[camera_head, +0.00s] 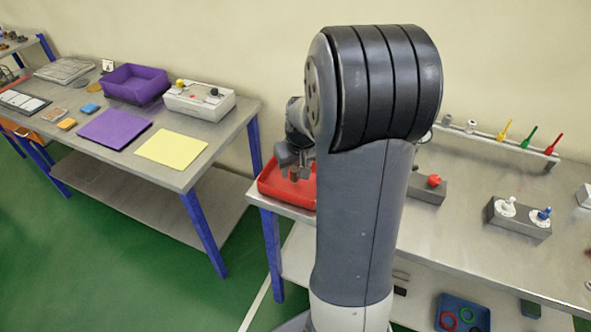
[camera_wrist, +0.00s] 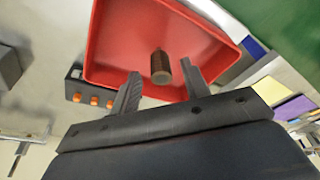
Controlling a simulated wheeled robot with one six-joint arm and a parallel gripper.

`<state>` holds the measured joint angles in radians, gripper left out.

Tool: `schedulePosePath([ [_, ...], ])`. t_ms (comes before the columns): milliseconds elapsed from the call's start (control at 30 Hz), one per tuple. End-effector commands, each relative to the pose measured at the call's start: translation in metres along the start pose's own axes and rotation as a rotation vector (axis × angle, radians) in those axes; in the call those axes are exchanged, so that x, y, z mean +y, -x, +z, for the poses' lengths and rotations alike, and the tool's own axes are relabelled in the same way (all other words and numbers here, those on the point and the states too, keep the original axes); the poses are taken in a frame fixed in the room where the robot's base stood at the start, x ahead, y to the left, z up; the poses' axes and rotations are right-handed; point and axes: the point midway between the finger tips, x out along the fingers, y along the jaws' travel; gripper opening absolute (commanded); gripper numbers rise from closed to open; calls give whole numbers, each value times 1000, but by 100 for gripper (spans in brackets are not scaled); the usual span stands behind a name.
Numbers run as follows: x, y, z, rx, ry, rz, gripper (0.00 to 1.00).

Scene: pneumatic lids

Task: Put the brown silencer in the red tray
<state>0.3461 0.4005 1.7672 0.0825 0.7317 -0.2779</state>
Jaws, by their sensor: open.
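The red tray (camera_head: 270,185) stands at the left end of the right-hand table, partly hidden behind my arm. It fills the upper middle of the wrist view (camera_wrist: 125,45). The brown silencer (camera_wrist: 161,72), a small ribbed cylinder, shows in the wrist view against the tray's floor, between my fingertips. A gap shows on both sides of it. I cannot tell whether it rests on the tray floor or is just above it. My gripper (camera_head: 294,166) is open over the tray; both fingers also show in the wrist view (camera_wrist: 160,66).
On the right-hand table are a grey block with white and blue fittings (camera_head: 519,217), a block with a red knob (camera_head: 428,188) and a rack with coloured pegs (camera_head: 500,140). The left table holds a purple bin (camera_head: 135,84) and a yellow sheet (camera_head: 171,148). A floor gap separates the tables.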

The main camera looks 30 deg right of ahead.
Motion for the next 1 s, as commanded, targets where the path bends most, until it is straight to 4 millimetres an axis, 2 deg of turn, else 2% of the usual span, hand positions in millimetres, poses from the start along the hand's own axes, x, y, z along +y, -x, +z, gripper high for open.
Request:
schedulePosePath([
  [300,0,65,-1,7,0,2,44],
  [500,0,96,0,4,1,2,44],
  [700,0,106,0,0,0,1,44],
  [1000,0,106,0,0,0,0,44],
])
